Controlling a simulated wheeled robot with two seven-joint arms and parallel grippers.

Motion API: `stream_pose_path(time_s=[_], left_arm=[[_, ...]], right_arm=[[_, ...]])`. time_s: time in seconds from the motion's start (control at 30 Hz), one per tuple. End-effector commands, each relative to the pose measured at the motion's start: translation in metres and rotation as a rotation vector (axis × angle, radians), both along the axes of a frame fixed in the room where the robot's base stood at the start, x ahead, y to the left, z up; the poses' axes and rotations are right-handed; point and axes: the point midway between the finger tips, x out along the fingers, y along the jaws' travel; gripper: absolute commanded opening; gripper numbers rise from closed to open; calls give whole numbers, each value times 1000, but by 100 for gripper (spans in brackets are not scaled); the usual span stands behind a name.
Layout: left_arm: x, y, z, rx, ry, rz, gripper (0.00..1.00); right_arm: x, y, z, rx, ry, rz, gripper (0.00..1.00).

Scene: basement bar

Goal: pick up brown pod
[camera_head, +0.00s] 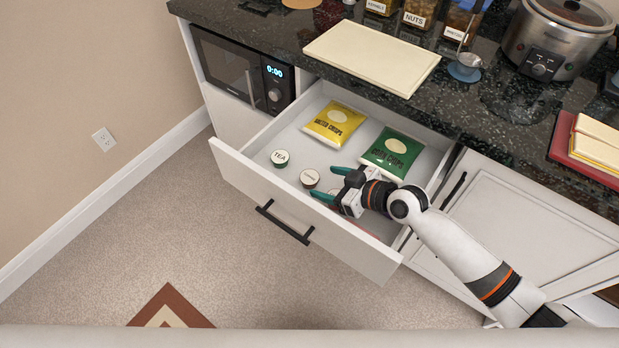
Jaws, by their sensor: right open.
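The brown pod (309,178) is a small round capsule with a pale lid, lying on the floor of the open drawer (247,165). My right gripper (327,184) reaches into the drawer from the right. Its two green fingertips are apart, and they point left toward the brown pod, which is just beyond them. Nothing shows held between the fingers. I cannot tell the exact height of the fingers above the drawer floor. My left gripper is not in view.
A dark green pod marked TEA (280,157) lies left of the brown pod. A yellow crisps bag (335,124) and a green crisps bag (393,153) lie behind. The drawer front (300,210) and the dark counter (270,35) bound the space. A cream board (372,55) lies on the counter.

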Motion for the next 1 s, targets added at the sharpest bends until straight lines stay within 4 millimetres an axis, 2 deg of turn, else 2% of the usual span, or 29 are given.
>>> stream_pose_path(time_s=[0.3, 0.6, 0.67, 0.9, 1.0], left_arm=[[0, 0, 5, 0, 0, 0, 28], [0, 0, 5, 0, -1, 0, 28], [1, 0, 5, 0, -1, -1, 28], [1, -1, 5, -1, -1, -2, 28], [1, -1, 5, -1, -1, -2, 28]], right_arm=[[23, 33, -18, 2, 1, -1, 68], [26, 38, -21, 0, 0, 0, 68], [26, 37, -21, 0, 0, 0, 61], [26, 37, -21, 0, 0, 0, 22], [26, 37, -21, 0, 0, 0, 21]])
